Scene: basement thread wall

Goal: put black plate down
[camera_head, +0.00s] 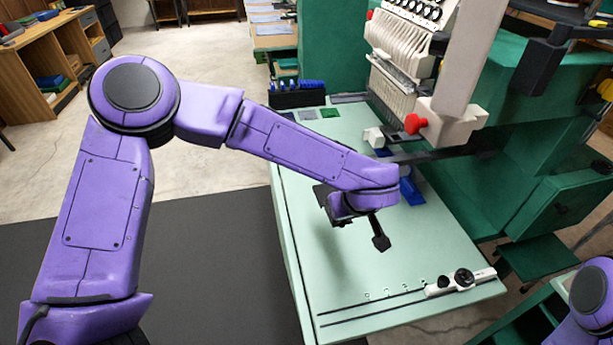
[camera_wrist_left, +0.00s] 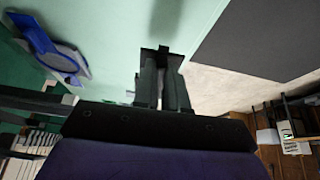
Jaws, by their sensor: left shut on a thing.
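My left gripper (camera_head: 379,238) hangs over the pale green table of the machine and points down. In the left wrist view its two dark fingers (camera_wrist_left: 162,78) are shut on a small black plate (camera_wrist_left: 161,56) at their tips. In the head view the plate is a small dark shape (camera_head: 381,243) at the finger ends, hard to tell from the fingers. A shadow lies on the table under the wrist. I cannot tell whether the plate touches the tabletop (camera_head: 340,265). My right gripper is out of view.
A blue item (camera_head: 411,190) lies behind the wrist; it also shows in the left wrist view (camera_wrist_left: 45,45). A white sliding clamp (camera_head: 460,281) sits on the front rail. A black rack with blue tools (camera_head: 297,95) stands at the back. The front left tabletop is clear.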

